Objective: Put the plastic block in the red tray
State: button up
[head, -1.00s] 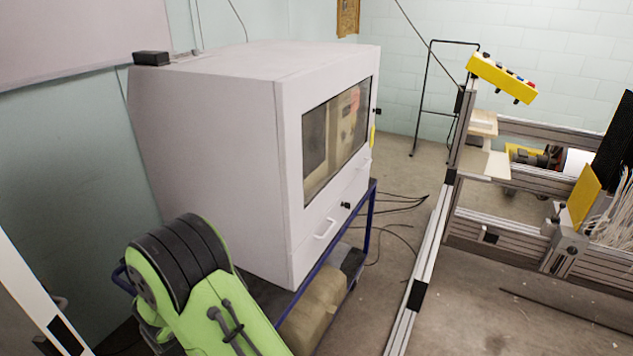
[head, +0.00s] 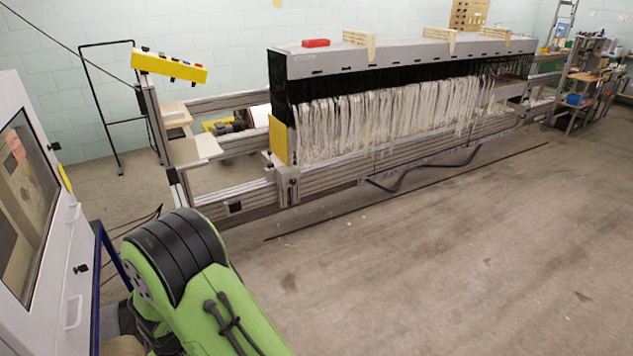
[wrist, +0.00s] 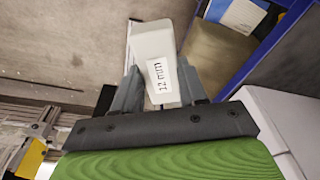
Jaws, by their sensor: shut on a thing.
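The plastic block (wrist: 153,42) is pale whitish with a "12 mm" label and shows in the wrist view. My gripper (wrist: 158,76) is shut on it, with one grey finger on each side, and the block sticks out beyond the fingertips. The gripper and block are out of the head view, where only my green and black arm shows. A small red object (head: 316,43), likely the red tray, lies on top of the long grey loom-like machine (head: 400,58), near its left end. It is far from my arm, and its inside cannot be seen.
A white cabinet (head: 75,225) on a blue-framed cart stands close at the left. A yellow control box (head: 169,66) sits on the machine's left frame. The concrete floor at right (head: 450,260) is clear.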

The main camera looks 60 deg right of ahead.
aim_at(315, 45)
jog(key=l+z, duration=0.1)
jog(key=z, duration=0.35)
jog(key=i+z, duration=0.15)
jog(key=z, duration=0.35)
jog(key=i+l+z, duration=0.1)
jog(key=z, duration=0.8)
jog(key=i+z, duration=0.15)
jog(key=z, duration=0.35)
jog(key=i, duration=0.7)
jog(key=i+j, duration=0.1)
jog(key=i, duration=0.6)
jog(key=i+z, duration=0.1)
jog(key=i, duration=0.6)
jog(key=i+j, duration=0.2)
jog(key=i, duration=0.5)
